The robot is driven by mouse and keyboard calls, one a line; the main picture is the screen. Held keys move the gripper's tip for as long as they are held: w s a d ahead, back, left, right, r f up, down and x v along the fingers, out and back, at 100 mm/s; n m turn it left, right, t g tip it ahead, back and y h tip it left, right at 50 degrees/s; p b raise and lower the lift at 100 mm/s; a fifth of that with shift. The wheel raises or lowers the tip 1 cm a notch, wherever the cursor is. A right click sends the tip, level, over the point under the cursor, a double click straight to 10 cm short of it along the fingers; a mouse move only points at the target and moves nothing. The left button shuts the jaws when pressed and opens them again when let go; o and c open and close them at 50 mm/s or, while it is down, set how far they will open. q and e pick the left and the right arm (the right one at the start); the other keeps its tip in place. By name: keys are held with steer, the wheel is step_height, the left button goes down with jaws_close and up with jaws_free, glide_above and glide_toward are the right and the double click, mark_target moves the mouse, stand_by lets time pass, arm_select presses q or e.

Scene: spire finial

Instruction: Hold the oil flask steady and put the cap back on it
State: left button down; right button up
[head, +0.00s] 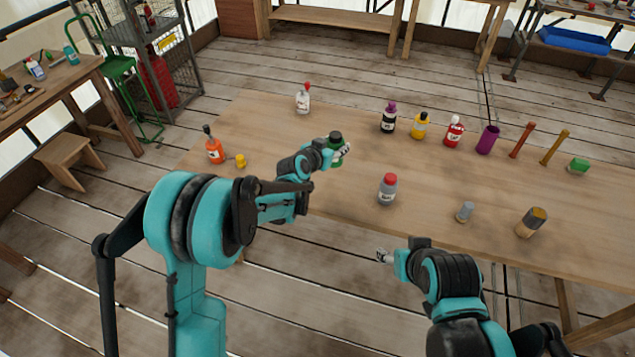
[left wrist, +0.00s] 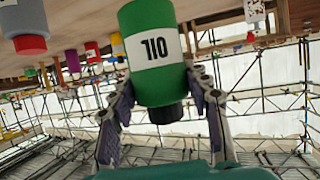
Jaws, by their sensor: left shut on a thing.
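The green oil flask (head: 336,137) is at the table's near side, left of centre, in the head view. My left gripper (head: 332,153) is shut on it. In the left wrist view, which is upside down, the flask (left wrist: 148,25) has a white label reading OIL and a short black end piece (left wrist: 164,114). Its fingers sit on both sides of the flask. I cannot tell whether the black piece is a neck or a cap, or whether the flask touches the table. No loose cap is clearly identifiable. My right gripper (head: 383,256) is off the table's near edge, apart from everything; its fingers are too small to read.
A grey bottle with a red top (head: 388,189) stands right of the flask. A small grey piece (head: 465,211) and a tan cylinder (head: 531,222) are farther right. An orange bottle (head: 214,150) and small yellow piece (head: 240,160) are left. Several bottles line the back.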

arm_select(q)
steer(key=w+d, duration=0.1)
steer(key=d, duration=0.5)
steer(key=shift+w+d+f+m+h, duration=0.15)
steer(key=shift+w+f+m+h, duration=0.15)
steer(key=shift+w+f+h, duration=0.1)
steer(key=a+f+b, duration=0.1)
steer(key=a+f, duration=0.2)
steer(key=a, duration=0.2)
steer(key=s+a+f+b, duration=0.1)
steer(key=a+f+b, duration=0.1)
steer(key=a+f, duration=0.2)
steer(key=a, duration=0.2)
steer(key=shift+a, duration=0.3)
steer(key=shift+s, duration=0.1)
steer(key=shift+f+b, duration=1)
steer(key=shift+f, duration=0.95)
